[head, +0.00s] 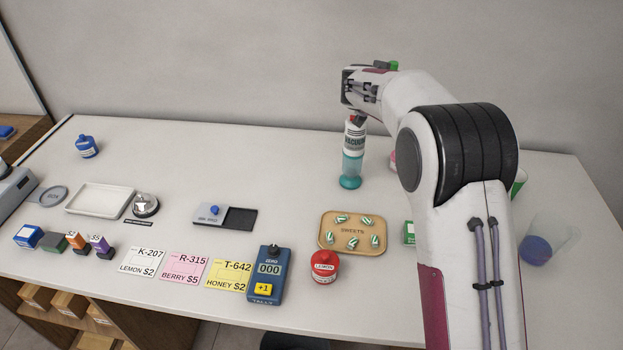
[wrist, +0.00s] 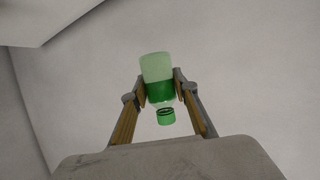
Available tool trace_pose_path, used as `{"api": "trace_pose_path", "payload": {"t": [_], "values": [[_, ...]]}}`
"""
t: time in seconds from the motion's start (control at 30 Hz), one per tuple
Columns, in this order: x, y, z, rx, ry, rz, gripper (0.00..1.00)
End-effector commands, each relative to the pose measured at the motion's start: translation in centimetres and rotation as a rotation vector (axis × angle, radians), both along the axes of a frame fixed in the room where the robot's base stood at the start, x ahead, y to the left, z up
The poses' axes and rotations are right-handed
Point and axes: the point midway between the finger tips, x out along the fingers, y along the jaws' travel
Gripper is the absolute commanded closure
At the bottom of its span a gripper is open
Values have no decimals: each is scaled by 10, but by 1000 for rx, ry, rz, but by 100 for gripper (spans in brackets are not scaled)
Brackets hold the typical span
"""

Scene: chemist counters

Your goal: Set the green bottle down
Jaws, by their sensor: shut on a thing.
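The green bottle (wrist: 158,68) has a pale clear part, a band of green liquid and a green cap (wrist: 166,117). In the wrist view my gripper (wrist: 157,88) is shut on it, one finger on each side, with the cap toward the palm. Plain grey wall fills the view behind it. In the head view only a small green piece (head: 393,65) shows beside my raised wrist, above the back of the counter. The rest of the bottle and my fingers are hidden there by my arm.
A vacuum bottle (head: 352,165) with a teal base stands on the white counter (head: 290,175) below my wrist. A sweets tray (head: 328,243), red lemon jar (head: 324,266) and tally counter (head: 268,273) are nearer. The back middle is bare.

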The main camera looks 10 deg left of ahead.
Motion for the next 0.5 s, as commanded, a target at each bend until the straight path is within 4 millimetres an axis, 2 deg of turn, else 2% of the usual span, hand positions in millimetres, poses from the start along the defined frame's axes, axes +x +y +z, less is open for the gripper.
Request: {"api": "trace_pose_path", "payload": {"t": [0.27, 0.5], "values": [[-4, 43, -10, 0, 1, -77, 94], [-24, 95, -36, -2, 2, -157, 94]]}}
